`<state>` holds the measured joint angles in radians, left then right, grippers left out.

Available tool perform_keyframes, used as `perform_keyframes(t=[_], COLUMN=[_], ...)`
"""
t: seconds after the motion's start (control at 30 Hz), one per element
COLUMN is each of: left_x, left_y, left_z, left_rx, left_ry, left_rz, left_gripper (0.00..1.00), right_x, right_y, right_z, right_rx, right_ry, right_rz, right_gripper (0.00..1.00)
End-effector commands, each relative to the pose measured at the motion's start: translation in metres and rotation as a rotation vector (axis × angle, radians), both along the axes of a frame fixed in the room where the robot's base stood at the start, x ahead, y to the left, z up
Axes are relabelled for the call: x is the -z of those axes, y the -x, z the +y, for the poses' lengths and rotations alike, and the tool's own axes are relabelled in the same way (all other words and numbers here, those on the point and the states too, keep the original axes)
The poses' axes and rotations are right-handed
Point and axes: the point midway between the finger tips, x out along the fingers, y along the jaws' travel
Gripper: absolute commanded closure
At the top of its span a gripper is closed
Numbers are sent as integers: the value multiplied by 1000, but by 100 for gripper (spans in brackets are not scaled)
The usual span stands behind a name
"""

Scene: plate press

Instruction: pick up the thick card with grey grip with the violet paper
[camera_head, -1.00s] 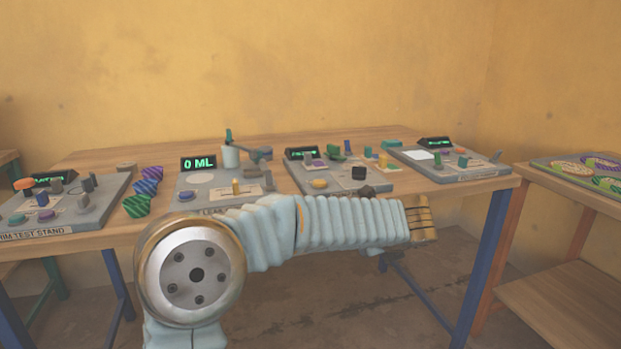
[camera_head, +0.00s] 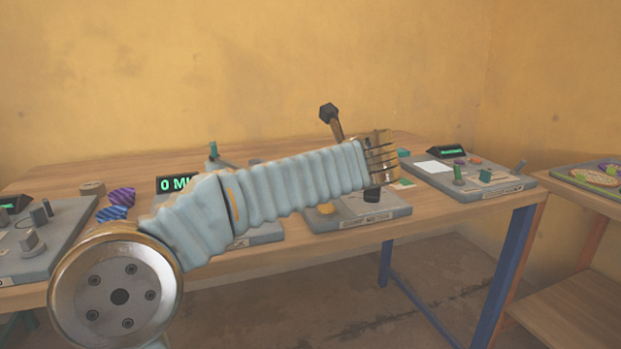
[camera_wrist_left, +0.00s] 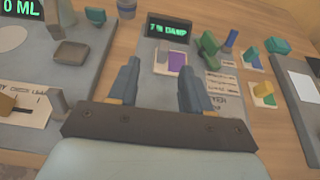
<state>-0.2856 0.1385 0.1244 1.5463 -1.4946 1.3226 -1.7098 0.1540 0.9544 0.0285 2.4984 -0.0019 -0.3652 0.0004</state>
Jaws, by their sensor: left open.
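In the left wrist view a pale card with violet paper (camera_wrist_left: 177,62) lies on the grey stand with the "DAMP" display (camera_wrist_left: 168,30). It shows beyond and between the fingertips of my left gripper (camera_wrist_left: 160,78). The gripper is open and empty, with its two dark fingers apart. In the head view my left forearm covers this part of the stand, so card and fingers are hidden there. My right gripper is in neither view.
The "0 ML" stand lies left in the wrist view, with a dark block (camera_wrist_left: 71,53). Another stand (camera_head: 475,190) is at the table's right end.

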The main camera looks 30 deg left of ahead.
Motion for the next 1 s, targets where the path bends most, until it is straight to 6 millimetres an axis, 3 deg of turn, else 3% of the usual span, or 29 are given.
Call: perform_keyframes(t=[0.2,0.7,1.0], left_x=[17,47,49], left_y=[-26,-66,-69], left_z=[31,66,69], left_rx=[-2,-2,1], left_ry=[0,0,1], left_rz=[1,1,0], left_gripper=[51,51,53], right_x=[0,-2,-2], right_y=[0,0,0], right_z=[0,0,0], right_rx=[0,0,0], right_ry=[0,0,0], right_rz=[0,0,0], right_gripper=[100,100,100])
